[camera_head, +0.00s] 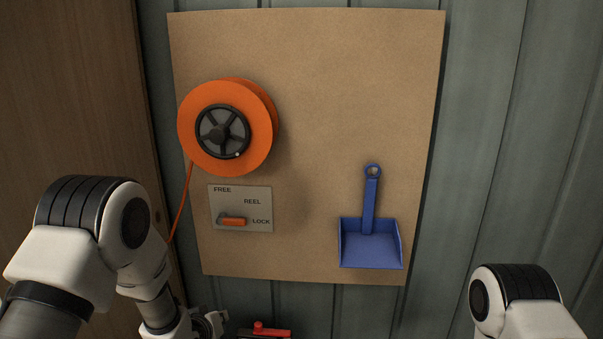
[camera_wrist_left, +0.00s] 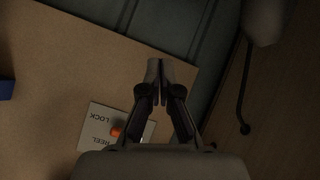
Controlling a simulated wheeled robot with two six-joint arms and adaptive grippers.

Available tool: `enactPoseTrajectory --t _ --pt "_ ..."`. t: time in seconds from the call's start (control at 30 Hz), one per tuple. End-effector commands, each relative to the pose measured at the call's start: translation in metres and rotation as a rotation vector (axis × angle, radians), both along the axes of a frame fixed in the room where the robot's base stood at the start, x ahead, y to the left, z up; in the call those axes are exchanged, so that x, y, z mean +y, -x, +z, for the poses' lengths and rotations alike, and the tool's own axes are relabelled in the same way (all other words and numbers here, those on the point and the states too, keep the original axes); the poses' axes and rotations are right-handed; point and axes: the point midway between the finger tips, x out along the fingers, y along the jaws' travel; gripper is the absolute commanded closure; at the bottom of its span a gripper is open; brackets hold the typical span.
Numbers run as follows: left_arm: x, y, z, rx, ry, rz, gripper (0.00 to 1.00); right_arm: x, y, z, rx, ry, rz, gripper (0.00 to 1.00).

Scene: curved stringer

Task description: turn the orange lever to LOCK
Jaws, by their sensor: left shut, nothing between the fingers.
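The orange lever (camera_head: 232,221) is on a grey plate (camera_head: 256,194) on the board, marked FREE, REEL and LOCK. It lies about level, its handle pointing right towards the word LOCK. In the left wrist view an orange end of the lever (camera_wrist_left: 116,132) shows beside the gripper, the rest hidden by it. My left gripper (camera_wrist_left: 157,72) is shut and empty, apart from the lever. In the head view the left gripper (camera_head: 212,322) is low at the bottom edge, below the plate. My right gripper is out of view; only part of its arm shows at lower right.
An orange reel (camera_head: 252,105) with a black hub hangs above the plate, its orange cord running down at left. A blue dustpan (camera_head: 370,245) hangs at the right of the board. A red object (camera_head: 268,330) is at the bottom edge. The board's middle is clear.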

Motion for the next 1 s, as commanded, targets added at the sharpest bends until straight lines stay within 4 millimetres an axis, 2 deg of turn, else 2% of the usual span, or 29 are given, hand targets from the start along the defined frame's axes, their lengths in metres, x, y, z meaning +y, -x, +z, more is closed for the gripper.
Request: enactPoseTrajectory --t 0.03,0.1,0.17,0.23,0.27,0.3,0.37,0.4,0.5,0.57,0.6,1.0 --pt "0.004 0.029 -0.038 0.089 -0.003 0.008 1.00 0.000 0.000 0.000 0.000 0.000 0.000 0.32" --pt "0.009 0.074 -0.084 0.213 -0.015 0.011 1.00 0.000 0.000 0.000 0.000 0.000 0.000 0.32" --pt "0.013 0.117 -0.119 0.323 -0.030 0.010 1.00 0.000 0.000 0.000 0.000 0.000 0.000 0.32" --pt "0.017 0.172 -0.153 0.455 -0.051 0.003 1.00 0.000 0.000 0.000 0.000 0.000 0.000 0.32" --pt "0.019 0.197 -0.164 0.513 -0.061 -0.004 1.00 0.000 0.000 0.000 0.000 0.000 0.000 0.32" --pt "0.021 0.231 -0.177 0.590 -0.076 -0.016 1.00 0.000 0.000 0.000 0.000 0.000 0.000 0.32" --pt "0.024 0.281 -0.190 0.702 -0.100 -0.040 1.00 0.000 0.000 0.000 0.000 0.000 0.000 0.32" --pt "0.025 0.311 -0.194 0.771 -0.115 -0.060 1.00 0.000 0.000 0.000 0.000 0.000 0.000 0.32" --pt "0.028 0.368 -0.187 0.898 -0.157 -0.128 1.00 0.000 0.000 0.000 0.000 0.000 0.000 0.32" --pt "0.029 0.388 -0.180 0.945 -0.187 -0.180 1.00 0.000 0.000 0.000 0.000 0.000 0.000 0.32" --pt "0.029 0.392 -0.180 0.954 -0.208 -0.217 1.00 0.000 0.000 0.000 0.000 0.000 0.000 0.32" --pt "0.029 0.389 -0.181 0.947 -0.226 -0.253 1.00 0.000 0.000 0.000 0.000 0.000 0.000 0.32"
